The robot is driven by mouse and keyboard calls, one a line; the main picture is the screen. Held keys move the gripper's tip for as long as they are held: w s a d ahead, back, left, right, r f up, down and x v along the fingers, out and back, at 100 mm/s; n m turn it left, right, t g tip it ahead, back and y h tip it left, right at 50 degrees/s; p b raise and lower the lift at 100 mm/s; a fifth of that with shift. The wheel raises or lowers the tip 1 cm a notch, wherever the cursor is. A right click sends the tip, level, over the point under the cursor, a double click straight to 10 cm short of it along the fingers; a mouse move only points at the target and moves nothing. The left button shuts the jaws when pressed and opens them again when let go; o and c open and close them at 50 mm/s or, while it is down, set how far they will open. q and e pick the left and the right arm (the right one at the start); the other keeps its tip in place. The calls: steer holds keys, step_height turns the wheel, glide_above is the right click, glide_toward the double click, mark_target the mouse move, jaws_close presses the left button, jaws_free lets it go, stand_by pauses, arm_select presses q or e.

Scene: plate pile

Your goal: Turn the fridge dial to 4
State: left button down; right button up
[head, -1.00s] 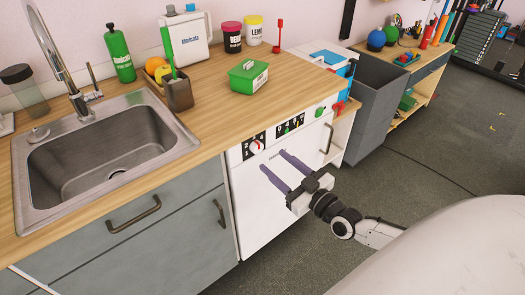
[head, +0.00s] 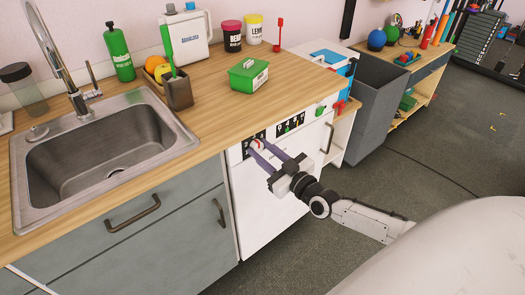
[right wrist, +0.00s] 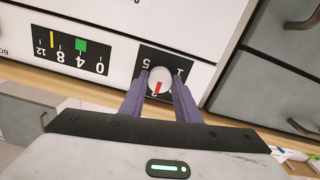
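The fridge dial (head: 256,144) is a round white knob with a red mark, on a black numbered panel at the upper left of the white fridge front (head: 262,207). In the right wrist view the dial (right wrist: 161,78) appears inverted, its red mark toward the bottom of the picture; the number by the mark is partly hidden. My right gripper (head: 258,147) is open, its two purple fingers on either side of the dial. In the right wrist view the fingers (right wrist: 159,96) flank the knob; I cannot tell whether they touch it. My left gripper is not in view.
A second black panel with a green slider (head: 288,128) is to the right of the dial. The wooden counter edge (head: 210,152) runs just above. Grey drawers (head: 130,235) stand left, a grey bin (head: 383,100) right. The floor in front is clear.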

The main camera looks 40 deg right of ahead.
steer(key=shift+c, duration=0.5)
steer(key=shift+m, duration=0.4)
steer(key=m, duration=0.4)
steer(key=shift+m+b, duration=0.35)
steer(key=shift+m, duration=0.05)
steer(key=m+b, duration=0.1)
steer(key=m, duration=0.3)
steer(key=shift+m, duration=1.3)
steer(key=o, duration=1)
steer(key=shift+o, duration=0.2)
